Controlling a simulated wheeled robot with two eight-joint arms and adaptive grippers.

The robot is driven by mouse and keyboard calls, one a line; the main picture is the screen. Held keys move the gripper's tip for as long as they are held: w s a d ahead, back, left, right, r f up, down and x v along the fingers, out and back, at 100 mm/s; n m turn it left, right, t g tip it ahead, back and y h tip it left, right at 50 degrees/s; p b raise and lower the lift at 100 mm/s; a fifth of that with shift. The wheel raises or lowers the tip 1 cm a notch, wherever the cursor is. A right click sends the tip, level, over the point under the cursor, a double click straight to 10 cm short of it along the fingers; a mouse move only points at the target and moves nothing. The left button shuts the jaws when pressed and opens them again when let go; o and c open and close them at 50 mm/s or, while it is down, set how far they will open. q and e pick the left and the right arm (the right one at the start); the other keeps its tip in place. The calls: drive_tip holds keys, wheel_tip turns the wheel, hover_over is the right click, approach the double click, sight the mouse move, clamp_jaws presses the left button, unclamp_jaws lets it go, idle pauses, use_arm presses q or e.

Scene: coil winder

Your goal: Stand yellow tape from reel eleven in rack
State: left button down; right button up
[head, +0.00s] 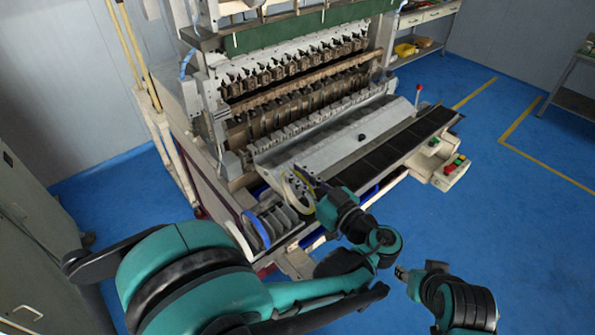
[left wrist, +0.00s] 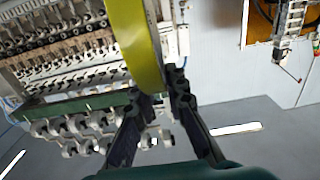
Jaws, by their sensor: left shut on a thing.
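The yellow tape (head: 289,190) is a ring seen nearly edge-on in the head view, at the left end of the machine's front. My left gripper (head: 313,187) is shut on its rim; the tape also shows as a yellow band between the fingertips (left wrist: 160,97) in the left wrist view, its surface large there (left wrist: 137,40). The rack (head: 272,232) is just below and left of the tape, with several pale upright discs or dividers and a blue-rimmed one. The tape looks held above the rack; the exact gap is hard to tell. My right gripper (head: 402,272) is low, away from the rack, its fingers too small to read.
The coil winder (head: 300,95) stands behind the rack. A sloped metal panel (head: 335,135) and a dark ledge (head: 400,145) run to the right. A red-knobbed lever (head: 418,92) and a button box (head: 452,170) are at the right end. Blue floor at right is open.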

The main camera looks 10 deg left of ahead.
sight(286, 184)
use_arm(q)
drive_tip(key=shift+w+a+f+b, duration=0.6)
drive_tip(key=shift+w+a+f, duration=0.15)
drive_tip(key=shift+a+f, duration=0.25)
drive_tip(key=shift+w+a+f+b, duration=0.6)
drive_tip(key=shift+w+a+f, duration=0.15)
drive_tip(key=shift+a+f, duration=0.2)
drive_tip(key=shift+r, duration=0.1)
idle(0.4)
drive_tip(key=shift+f+b, duration=0.6)
drive_tip(key=shift+b, duration=0.15)
drive_tip(key=shift+f, duration=0.15)
drive_tip(key=shift+f+b, duration=1.1)
drive_tip(key=shift+b, duration=0.1)
drive_tip(key=shift+f, duration=0.1)
idle(0.4)
